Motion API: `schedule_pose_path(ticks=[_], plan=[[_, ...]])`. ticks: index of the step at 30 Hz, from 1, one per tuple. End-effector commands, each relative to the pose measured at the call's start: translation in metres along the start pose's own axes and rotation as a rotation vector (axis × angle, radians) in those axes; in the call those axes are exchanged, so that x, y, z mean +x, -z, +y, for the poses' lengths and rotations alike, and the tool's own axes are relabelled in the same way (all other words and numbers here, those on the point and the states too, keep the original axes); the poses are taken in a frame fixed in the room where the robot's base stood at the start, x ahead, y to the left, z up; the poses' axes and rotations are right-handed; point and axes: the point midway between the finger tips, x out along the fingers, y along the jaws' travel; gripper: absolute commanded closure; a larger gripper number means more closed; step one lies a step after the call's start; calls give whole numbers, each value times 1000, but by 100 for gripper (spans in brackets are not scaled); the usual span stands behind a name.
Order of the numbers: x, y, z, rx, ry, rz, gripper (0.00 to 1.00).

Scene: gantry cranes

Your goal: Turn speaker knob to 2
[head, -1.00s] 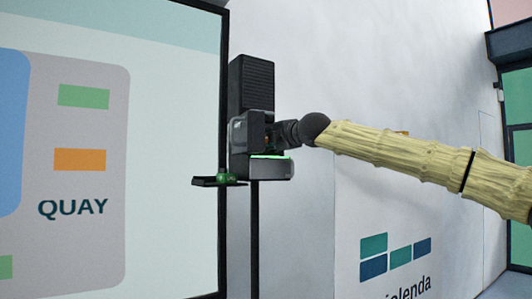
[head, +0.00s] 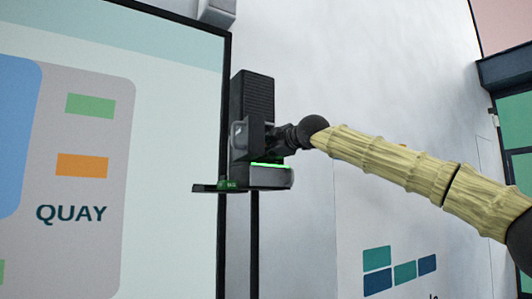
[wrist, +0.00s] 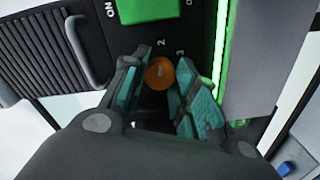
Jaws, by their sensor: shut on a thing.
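The speaker (head: 258,95) is a dark upright box with a ribbed grille, beside the big screen in the head view. In the wrist view its dark panel (wrist: 118,50) carries a round orange knob (wrist: 160,73), with the printed numbers 2 and 3 beyond it. My gripper (wrist: 165,66) has its two teal-padded fingers on either side of the knob and is shut on it. In the head view my gripper (head: 262,140) is against the speaker's lower front and hides the knob. I cannot tell which number the knob points to.
The panel also has a green block (wrist: 150,8) near the word ON, a grey handle (wrist: 88,50) and a glowing green strip (wrist: 220,50). The large screen (head: 170,150) marked QUAY stands close on the left. A pale wall (head: 380,90) is on the right.

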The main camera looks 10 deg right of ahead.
Motion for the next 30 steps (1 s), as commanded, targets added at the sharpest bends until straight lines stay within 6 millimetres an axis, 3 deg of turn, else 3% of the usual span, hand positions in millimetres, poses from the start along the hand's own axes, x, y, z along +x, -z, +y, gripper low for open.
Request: schedule_pose_path(ticks=[13, 14, 17, 30], plan=[[0, -3, 1, 10, -1, -3, 95], [0, -3, 1, 10, -1, -3, 68], [0, -2, 0, 9, 0, -3, 50], [-6, -1, 1, 8, -1, -1, 49]])
